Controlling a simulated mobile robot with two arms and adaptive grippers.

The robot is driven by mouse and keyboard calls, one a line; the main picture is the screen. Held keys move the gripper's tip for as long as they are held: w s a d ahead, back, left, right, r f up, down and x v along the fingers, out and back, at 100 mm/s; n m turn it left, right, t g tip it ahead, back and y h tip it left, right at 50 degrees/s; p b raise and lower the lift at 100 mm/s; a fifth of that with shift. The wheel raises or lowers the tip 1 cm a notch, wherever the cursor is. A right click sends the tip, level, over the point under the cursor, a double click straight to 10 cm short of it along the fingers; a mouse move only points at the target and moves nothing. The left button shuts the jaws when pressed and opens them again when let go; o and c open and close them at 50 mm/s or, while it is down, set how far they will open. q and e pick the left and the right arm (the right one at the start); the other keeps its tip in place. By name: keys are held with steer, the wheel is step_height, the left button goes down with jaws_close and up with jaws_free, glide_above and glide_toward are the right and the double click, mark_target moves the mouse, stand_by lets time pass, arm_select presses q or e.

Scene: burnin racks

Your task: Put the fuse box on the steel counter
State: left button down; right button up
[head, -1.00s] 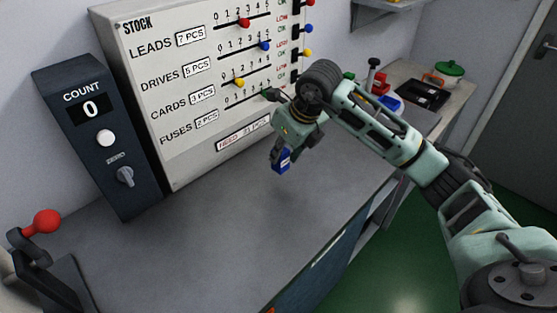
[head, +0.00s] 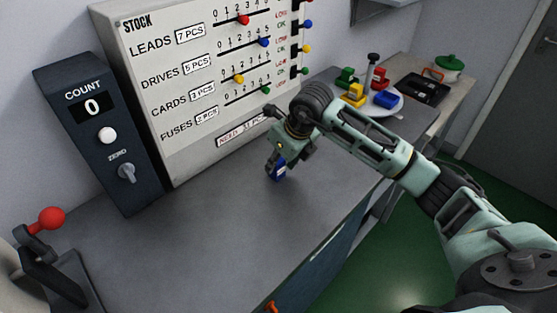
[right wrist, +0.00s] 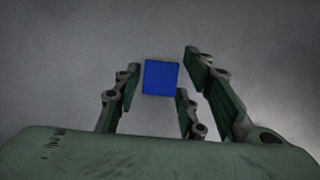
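The fuse box, a small blue box (head: 279,172) with a pale label, is at the steel counter (head: 225,225) in front of the stock panel. It looks to rest on the counter, though its underside is partly hidden. My right gripper (head: 275,163) is right over it, pointing down. In the right wrist view the blue top of the fuse box (right wrist: 161,77) sits between the spread fingers (right wrist: 160,82), with narrow gaps on both sides, so the gripper looks open around it. My left gripper is not in view.
The stock panel (head: 190,105) and the count box (head: 100,140) stand along the wall. A lever with a red knob (head: 51,217) is at the left. A white plate (head: 388,108) with coloured parts, a black tray (head: 422,88) and a green-lidded pot (head: 449,63) stand farther back. The front counter is clear.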

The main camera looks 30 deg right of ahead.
steer(key=shift+o, duration=0.5)
steer(key=shift+r, duration=0.15)
steer(key=shift+s+r, duration=0.1)
steer(key=shift+r, duration=0.25)
steer(key=b+v, duration=0.1)
steer(key=v, duration=1)
steer(key=shift+b, duration=0.35)
steer(key=shift+d+r, duration=0.1)
steer(key=shift+r, duration=0.05)
steer(key=shift+s, duration=0.1)
